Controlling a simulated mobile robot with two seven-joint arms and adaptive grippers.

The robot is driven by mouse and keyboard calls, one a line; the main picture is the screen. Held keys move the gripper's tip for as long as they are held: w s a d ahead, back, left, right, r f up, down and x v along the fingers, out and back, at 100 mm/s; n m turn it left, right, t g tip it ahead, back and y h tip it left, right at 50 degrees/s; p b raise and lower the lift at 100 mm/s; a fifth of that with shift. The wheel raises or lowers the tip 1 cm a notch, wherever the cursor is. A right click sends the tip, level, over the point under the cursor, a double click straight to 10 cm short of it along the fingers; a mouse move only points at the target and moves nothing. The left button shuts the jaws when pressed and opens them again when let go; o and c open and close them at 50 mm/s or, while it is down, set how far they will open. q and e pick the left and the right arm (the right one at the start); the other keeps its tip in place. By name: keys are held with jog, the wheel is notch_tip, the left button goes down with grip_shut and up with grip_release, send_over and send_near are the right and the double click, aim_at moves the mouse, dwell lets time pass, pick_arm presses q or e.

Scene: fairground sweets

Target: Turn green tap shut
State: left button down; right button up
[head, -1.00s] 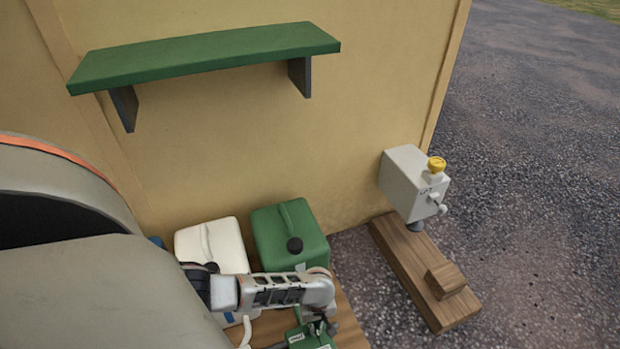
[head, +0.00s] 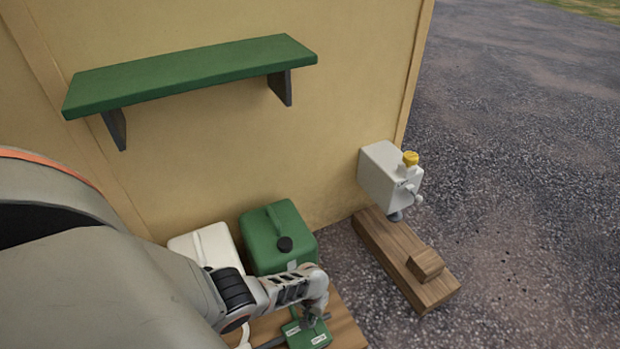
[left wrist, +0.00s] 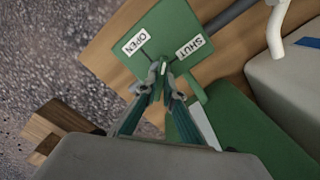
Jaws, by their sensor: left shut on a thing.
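The green tap's square plate (head: 318,338) lies low in the head view, in front of the green canister. In the left wrist view the plate (left wrist: 166,28) carries white labels, OPEN (left wrist: 135,42) on the left and SHUT (left wrist: 190,47) on the right. My left gripper (left wrist: 163,70) is shut on the small tap handle, between and just below the two labels. The fingertips cover most of the handle, so its exact angle is hard to tell. In the head view my left gripper (head: 310,319) is over the plate. My right gripper is not in view.
A green canister (head: 275,240) and a white canister (head: 205,246) stand behind my left arm, against the yellow wall. A green shelf (head: 195,72) hangs above. At right a grey box with a yellow knob (head: 388,175) stands on a wooden beam (head: 395,262). Gravel lies beyond.

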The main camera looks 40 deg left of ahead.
pick_arm(q)
jog(key=m, duration=0.3)
jog(key=shift+d+m, duration=0.1)
jog(key=shift+m, duration=2.2)
jog(key=c, duration=2.2)
grip_release()
jog(key=shift+o, duration=0.2)
jog(key=shift+r, duration=0.15)
notch_tip(320, 180, up, 12)
